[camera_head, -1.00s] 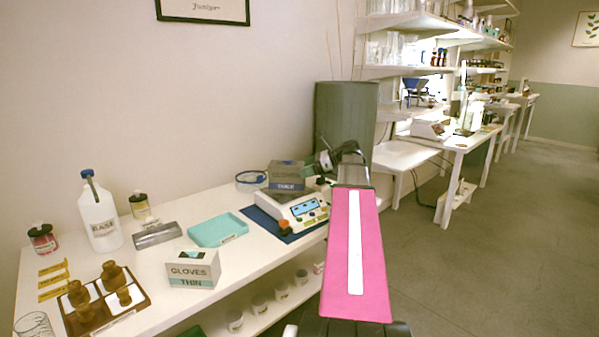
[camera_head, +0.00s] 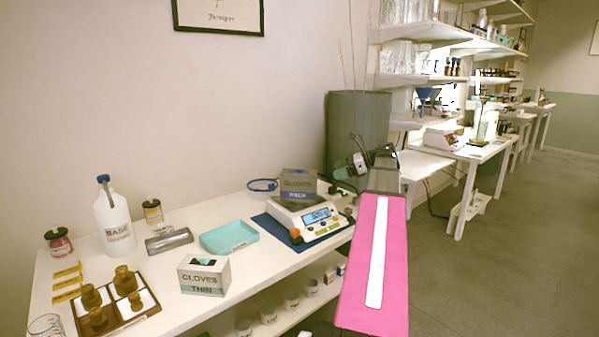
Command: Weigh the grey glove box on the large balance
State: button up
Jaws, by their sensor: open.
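The grey glove box (camera_head: 298,186) sits on top of the large balance (camera_head: 328,230), at the back of the white table. It is upright, with "GLOVES" and a dark blue band on its front. The balance has a lit blue display (camera_head: 318,215), whose reading is too small to make out. My gripper (camera_head: 356,167) is open and empty, to the right of the box and apart from it. My pink arm hides part of the area right of the balance, and the fingers are small and partly hidden.
The balance stands on a dark blue mat (camera_head: 268,221). A teal tray (camera_head: 229,237), a white "THIN" glove box (camera_head: 204,276), a metal block (camera_head: 169,241), a "BASE" bottle (camera_head: 114,226) and a weight rack (camera_head: 118,312) stand to the left. A green-grey bin (camera_head: 357,130) rises behind my gripper.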

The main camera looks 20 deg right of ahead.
aim_at(297, 185)
jog(key=k, duration=1)
